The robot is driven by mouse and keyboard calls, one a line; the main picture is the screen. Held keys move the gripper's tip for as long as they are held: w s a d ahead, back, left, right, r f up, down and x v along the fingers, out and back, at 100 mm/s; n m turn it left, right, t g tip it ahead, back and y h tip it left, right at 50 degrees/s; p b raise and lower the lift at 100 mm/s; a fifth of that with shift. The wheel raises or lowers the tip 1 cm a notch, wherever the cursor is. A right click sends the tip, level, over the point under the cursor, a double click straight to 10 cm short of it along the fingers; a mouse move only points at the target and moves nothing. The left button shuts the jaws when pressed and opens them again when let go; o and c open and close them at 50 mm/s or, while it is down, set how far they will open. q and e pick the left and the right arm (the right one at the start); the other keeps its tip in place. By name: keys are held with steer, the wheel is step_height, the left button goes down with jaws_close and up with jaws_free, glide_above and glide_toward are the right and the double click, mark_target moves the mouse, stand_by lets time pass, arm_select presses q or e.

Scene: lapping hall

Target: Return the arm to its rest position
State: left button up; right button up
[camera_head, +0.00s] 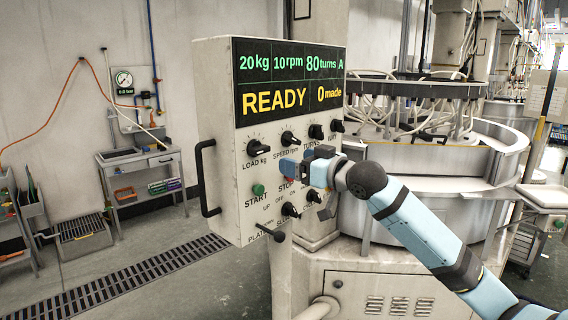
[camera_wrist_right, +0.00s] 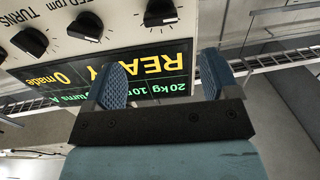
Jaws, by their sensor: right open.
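My right arm (camera_head: 420,225) comes in from the right in the head view, light blue with dark joints. Its gripper (camera_head: 300,168) is in front of the control panel (camera_head: 222,130), over the middle of the knob area, and hides part of it. In the right wrist view the two blue fingers of the gripper (camera_wrist_right: 162,80) stand wide apart with nothing between them. The panel's display (camera_wrist_right: 150,68) appears upside down behind them. Whether the gripper touches the panel cannot be told. My left gripper is in neither view.
The display (camera_head: 290,80) reads READY, 20 kg, 10 rpm, 80 turns, 0 made. A black handle (camera_head: 205,178) sticks out at the panel's left side, and a lever (camera_head: 270,233) below. The round lapping machine (camera_head: 430,160) stands behind my arm. Open floor lies left, with a grate (camera_head: 130,280).

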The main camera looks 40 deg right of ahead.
steer(key=shift+s, duration=0.6)
steer(key=s+a+f+g+p, duration=0.1)
steer(key=s+a+f, duration=0.15)
steer(key=f, duration=0.85)
steer(key=s+a+f+g, duration=0.15)
steer(key=a+f, duration=0.25)
steer(key=f, duration=0.6)
steer(key=s+a+f+g+p, duration=0.1)
steer(key=a+f, duration=0.2)
steer(key=f, duration=0.8)
steer(key=s+a+f+g+p, duration=0.1)
steer(key=s+a+f+g, duration=0.2)
steer(key=s+a+f, duration=1.3)
steer(key=s+f, duration=0.2)
steer(key=s, duration=0.2)
steer(key=shift+a+n+p, duration=0.25)
steer(key=shift+n+p, duration=0.1)
steer(key=shift+n, duration=0.05)
steer(key=shift+w, duration=0.1)
